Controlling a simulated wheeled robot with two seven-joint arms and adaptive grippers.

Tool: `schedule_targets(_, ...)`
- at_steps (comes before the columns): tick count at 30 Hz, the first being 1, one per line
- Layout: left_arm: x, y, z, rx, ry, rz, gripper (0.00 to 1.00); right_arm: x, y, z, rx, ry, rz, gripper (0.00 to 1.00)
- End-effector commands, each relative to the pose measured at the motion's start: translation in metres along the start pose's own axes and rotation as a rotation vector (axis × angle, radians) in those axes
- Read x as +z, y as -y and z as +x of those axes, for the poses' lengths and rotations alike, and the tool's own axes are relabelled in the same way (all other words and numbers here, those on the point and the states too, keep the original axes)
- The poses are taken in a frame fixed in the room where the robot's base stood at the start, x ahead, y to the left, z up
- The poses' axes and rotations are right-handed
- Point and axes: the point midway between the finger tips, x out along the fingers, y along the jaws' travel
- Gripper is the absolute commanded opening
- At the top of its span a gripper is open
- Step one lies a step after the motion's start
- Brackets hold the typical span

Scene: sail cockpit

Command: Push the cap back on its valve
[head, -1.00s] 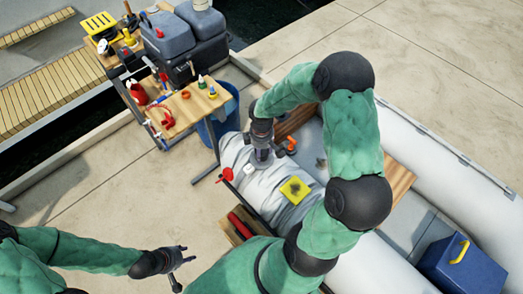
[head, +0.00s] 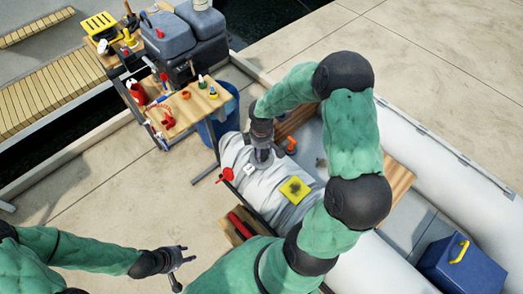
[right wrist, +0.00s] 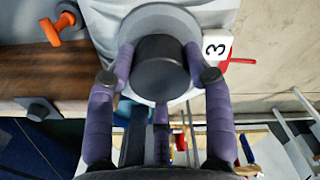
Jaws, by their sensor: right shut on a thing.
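The dark round cap (right wrist: 160,62) is between the fingers of my right gripper (right wrist: 158,77) in the right wrist view. The fingers press on it from both sides. The pale grey round valve (right wrist: 160,14) shows behind the cap, on the grey tube. I cannot tell whether the cap is fully seated. In the head view my right gripper (head: 262,158) points down at the tube (head: 240,155) and hides the cap and valve. My left gripper (head: 183,270) is open and empty, low over the concrete at the left.
A white tag with a 3 (right wrist: 216,48) and a red piece (right wrist: 238,61) are beside the valve. An orange fitting (head: 291,145) is near the right gripper. A yellow patch (head: 295,190) lies on the tube. A cluttered wooden table (head: 195,105) stands behind.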

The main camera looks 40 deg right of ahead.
Motion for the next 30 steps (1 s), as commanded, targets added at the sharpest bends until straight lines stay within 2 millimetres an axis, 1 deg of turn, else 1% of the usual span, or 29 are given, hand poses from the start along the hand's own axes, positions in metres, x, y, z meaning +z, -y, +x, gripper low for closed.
schedule_targets(20, 0.000, 0.003, 0.009, 0.000, 0.000, 0.000, 0.40, 0.000, 0.000, 0.012, 0.000, 0.000, 0.000, 0.17)
schedule_targets(21, 0.000, 0.003, 0.008, 0.000, 0.000, 0.000, 0.40, 0.000, 0.000, 0.012, 0.000, 0.000, 0.000, 0.58)
schedule_targets(22, 0.000, 0.003, 0.008, 0.000, 0.000, 0.000, 0.40, 0.000, 0.000, 0.011, 0.000, 0.000, 0.000, 0.62)
schedule_targets(30, 0.000, 0.003, 0.008, 0.000, 0.000, 0.000, 0.40, 0.000, 0.000, 0.011, 0.000, 0.000, 0.000, 0.62)
